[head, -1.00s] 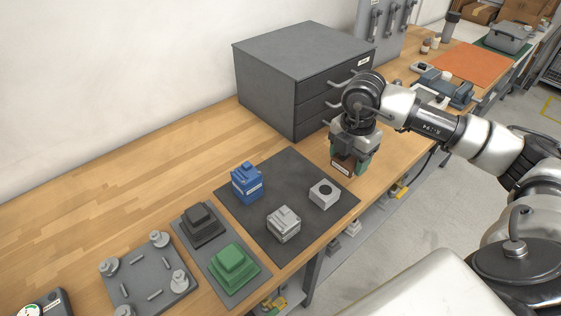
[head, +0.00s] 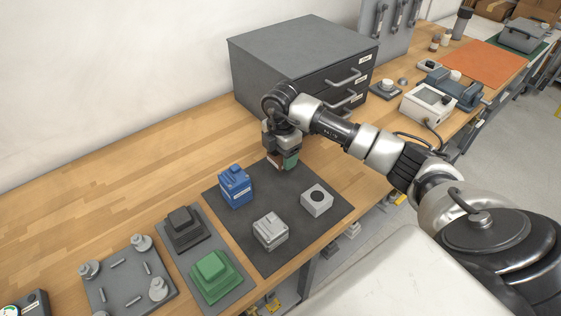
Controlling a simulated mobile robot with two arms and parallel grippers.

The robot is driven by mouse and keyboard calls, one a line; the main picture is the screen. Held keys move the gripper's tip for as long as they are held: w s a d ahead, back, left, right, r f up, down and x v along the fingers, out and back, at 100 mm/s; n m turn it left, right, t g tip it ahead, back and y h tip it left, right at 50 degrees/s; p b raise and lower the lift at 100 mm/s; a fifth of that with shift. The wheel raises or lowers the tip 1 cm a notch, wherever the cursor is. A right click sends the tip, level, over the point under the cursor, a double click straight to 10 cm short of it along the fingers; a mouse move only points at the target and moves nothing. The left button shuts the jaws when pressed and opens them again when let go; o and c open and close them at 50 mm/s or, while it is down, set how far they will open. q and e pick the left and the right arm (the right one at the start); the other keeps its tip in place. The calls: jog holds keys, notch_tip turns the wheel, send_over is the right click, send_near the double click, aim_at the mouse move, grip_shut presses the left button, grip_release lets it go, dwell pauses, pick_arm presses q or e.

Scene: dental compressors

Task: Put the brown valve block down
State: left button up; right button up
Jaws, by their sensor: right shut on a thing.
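My right gripper (head: 282,160) is over the far corner of the dark mat (head: 297,240), in front of the drawer cabinet. It is shut on the brown valve block (head: 273,160), which shows only in part between the fingers. I cannot tell whether the block touches the mat. A blue block (head: 235,187) stands on the mat to the left of the gripper. A light grey block with a round dark top (head: 316,200) and a silver block (head: 270,232) also stand on the mat. My left gripper is not in view.
A grey drawer cabinet (head: 285,55) stands behind the gripper. A grey plate (head: 226,300) with a dark part and a green part (head: 214,275) lies left of the mat. A grey fixture plate (head: 128,280) with posts is further left.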

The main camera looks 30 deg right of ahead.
aim_at(281, 163)
jog(key=shift+w+f, duration=0.15)
jog(key=shift+f, duration=0.05)
notch_tip(281, 163, down, 3)
jog(key=shift+f+p, duration=0.15)
jog(key=shift+p, duration=0.35)
jog(key=shift+f, duration=0.2)
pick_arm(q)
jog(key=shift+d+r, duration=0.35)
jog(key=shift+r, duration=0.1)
pick_arm(e)
jog(key=shift+f, duration=0.2)
jog(key=o, duration=1)
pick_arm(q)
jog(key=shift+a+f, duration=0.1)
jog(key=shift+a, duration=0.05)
pick_arm(e)
jog(key=shift+o, duration=0.2)
